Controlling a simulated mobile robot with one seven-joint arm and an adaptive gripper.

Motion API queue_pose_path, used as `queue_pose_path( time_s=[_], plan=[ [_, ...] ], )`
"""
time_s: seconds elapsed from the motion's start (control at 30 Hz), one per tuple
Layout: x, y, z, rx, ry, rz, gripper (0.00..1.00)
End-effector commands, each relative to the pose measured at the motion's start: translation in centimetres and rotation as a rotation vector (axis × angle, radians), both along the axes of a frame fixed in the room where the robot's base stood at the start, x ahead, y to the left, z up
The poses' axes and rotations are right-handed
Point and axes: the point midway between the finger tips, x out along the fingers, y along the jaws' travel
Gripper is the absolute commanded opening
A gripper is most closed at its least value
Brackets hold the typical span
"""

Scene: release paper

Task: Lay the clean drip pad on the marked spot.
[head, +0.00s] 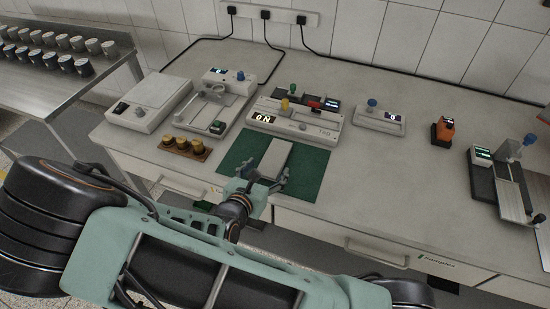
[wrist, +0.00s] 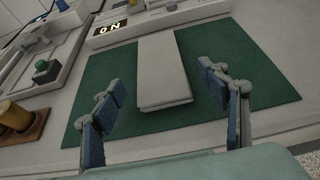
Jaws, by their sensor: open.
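A pale grey, flat rectangular piece, which looks like the drip pad (head: 276,157), lies lengthwise on a dark green mat (head: 313,168) near the counter's front edge. The wrist view shows the pad (wrist: 162,72) near the middle of the mat (wrist: 245,75), its near end facing me. I cannot tell whether the mat is the marked spot; no other marking is clear. My gripper (head: 262,183) is open and empty at the near end of the pad. In the wrist view, its blue-padded fingers (wrist: 163,92) stand apart, one on each side of the pad, not touching it.
A device with an "ON" display (head: 268,117) stands just behind the mat. Yellow-brown cylinders on a wooden tray (head: 173,151) stand left of it. An orange device (head: 443,130) and a slide fixture (head: 508,185) are to the right.

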Motion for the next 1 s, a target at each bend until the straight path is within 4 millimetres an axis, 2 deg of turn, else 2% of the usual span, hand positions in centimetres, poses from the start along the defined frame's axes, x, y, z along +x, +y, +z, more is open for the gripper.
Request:
queue_pose_path(
  time_s=[0.23, 0.57, 0.9, 1.0],
  plan=[
    [2.6, -0.9, -1.2, -0.001, -0.002, -0.002, 0.68],
    [3.0, -1.1, -1.4, 0.001, 0.0, -0.001, 0.67],
    [3.0, -1.0, -1.4, 0.001, 0.0, -0.001, 0.31],
    [3.0, -1.0, -1.4, 0.0, -0.001, -0.001, 0.28]
  ],
)
